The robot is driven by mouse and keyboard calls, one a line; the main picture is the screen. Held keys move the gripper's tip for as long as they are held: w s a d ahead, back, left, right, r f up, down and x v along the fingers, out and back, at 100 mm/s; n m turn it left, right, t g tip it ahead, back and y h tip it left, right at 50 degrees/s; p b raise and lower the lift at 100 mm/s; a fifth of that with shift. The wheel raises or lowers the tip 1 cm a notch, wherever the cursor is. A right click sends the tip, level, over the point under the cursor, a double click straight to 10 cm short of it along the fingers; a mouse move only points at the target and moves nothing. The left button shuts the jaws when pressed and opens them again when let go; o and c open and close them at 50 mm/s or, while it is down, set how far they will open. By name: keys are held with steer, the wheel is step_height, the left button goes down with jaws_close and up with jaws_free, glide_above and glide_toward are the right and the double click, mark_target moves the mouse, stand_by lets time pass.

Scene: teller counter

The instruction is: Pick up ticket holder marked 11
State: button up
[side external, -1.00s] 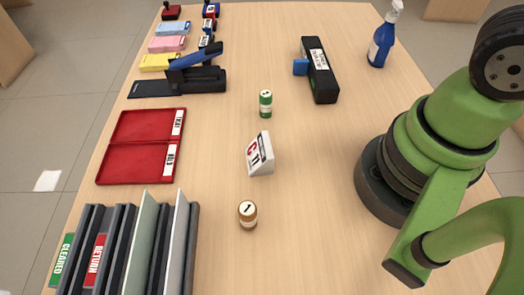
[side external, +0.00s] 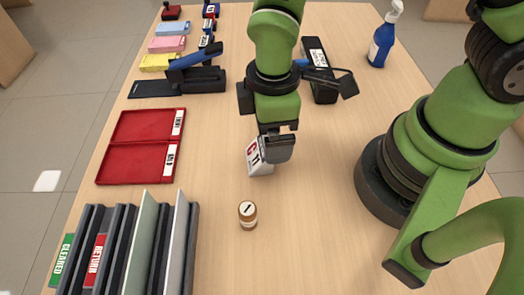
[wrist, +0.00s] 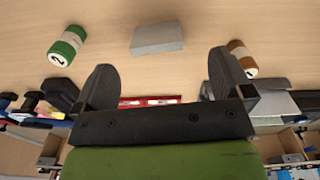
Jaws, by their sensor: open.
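The ticket holder marked 11 (side external: 257,163) is a small white wedge standing on the counter, with a red letter above the number. My gripper (side external: 278,145) is close over it and hides its upper right part in the side view. In the wrist view the holder (wrist: 157,38) shows a plain grey-white face. There it lies beyond the fingertips of my gripper (wrist: 162,72), roughly centred between them. The jaws are open and empty. Whether a finger touches the holder I cannot tell.
A brown-banded bottle (side external: 247,215) stands near the holder. A green bottle (wrist: 67,52) shows in the wrist view, hidden behind my arm in the side view. A red tray (side external: 137,163) and upright folders (side external: 130,245) are at left. A black device (side external: 320,85) is farther back.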

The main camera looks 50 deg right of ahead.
mark_target(258, 154)
steer(key=shift+w+a+f, duration=0.1)
steer(key=shift+w+f, duration=0.05)
steer(key=shift+f, duration=1.1)
steer(key=shift+w+f, duration=0.15)
steer(key=shift+f, duration=1.1)
steer(key=shift+w+a+f, duration=0.1)
steer(key=shift+w+f, duration=0.05)
steer(key=shift+f, duration=1.1)
steer(key=c, duration=1)
